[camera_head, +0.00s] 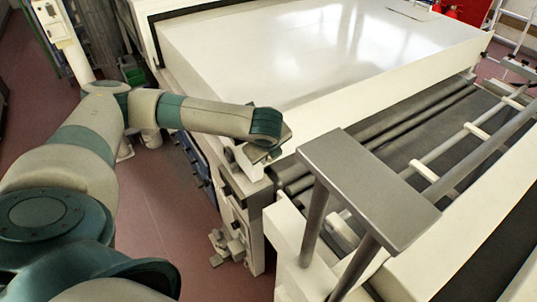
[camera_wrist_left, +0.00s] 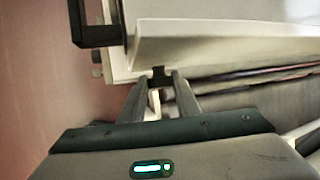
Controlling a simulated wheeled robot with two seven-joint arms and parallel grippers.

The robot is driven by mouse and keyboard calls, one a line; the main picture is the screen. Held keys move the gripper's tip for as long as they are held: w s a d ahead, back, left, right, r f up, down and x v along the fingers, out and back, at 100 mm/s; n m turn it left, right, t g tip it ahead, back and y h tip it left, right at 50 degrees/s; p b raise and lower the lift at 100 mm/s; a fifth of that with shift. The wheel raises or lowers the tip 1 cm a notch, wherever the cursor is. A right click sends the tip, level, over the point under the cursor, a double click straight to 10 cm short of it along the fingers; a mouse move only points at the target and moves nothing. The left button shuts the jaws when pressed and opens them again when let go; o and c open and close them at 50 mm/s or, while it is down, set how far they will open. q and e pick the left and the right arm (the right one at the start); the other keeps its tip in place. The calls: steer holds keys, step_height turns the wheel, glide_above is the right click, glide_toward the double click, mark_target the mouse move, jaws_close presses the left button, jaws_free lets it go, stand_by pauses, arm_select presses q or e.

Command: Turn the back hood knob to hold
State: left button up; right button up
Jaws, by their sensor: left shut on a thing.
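The large white hood (camera_head: 300,50) of the tunnel spans the upper middle of the head view. My left gripper (camera_head: 262,152) is at the hood's near left corner, with its fingers mostly hidden by the wrist in that view. In the left wrist view my left gripper (camera_wrist_left: 158,82) has its fingertips closed around a small dark knob (camera_wrist_left: 158,73) below the white hood edge (camera_wrist_left: 225,47). The knob's markings and setting cannot be read. The knob is hidden in the head view. My right gripper is in neither view.
A grey flat plate on posts (camera_head: 368,185) stands right of my left gripper. Dark conveyor rollers and belt (camera_head: 425,135) run beside the hood, with a rail (camera_head: 470,150) above. A dark square frame (camera_wrist_left: 95,25) shows upper left in the wrist view. Reddish floor (camera_head: 165,205) is open at left.

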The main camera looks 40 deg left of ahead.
arm_select(q)
steer(key=g, duration=0.1)
steer(key=g+y, duration=0.1)
steer(key=g, duration=0.1)
steer(key=w+m+g, duration=0.1)
steer(key=shift+d+g+y, duration=0.25)
steer(key=shift+g+y, duration=0.15)
steer(key=g+y, duration=0.1)
steer(key=g, duration=0.2)
steer(key=shift+w+d+f+m+g+y, duration=0.1)
steer(key=shift+w+m+g+y, duration=0.2)
steer(key=shift+m+y, duration=0.1)
steer(key=g, duration=0.1)
steer(key=g+y, duration=0.1)
steer(key=m+g, duration=0.1)
steer(key=shift+w+d+f+y, duration=0.1)
steer(key=shift+w+f+y, duration=0.15)
steer(key=shift+y, duration=0.15)
steer(key=shift+f+m+g+y, duration=0.15)
steer(key=shift+m+g+y, duration=0.15)
steer(key=shift+g+y, duration=0.55)
steer(key=shift+g+h, duration=0.25)
steer(key=shift+g, duration=0.2)
steer(key=o, duration=1)
steer(key=shift+o, duration=0.2)
steer(key=shift+t+h, duration=0.3)
steer(key=shift+t, duration=0.3)
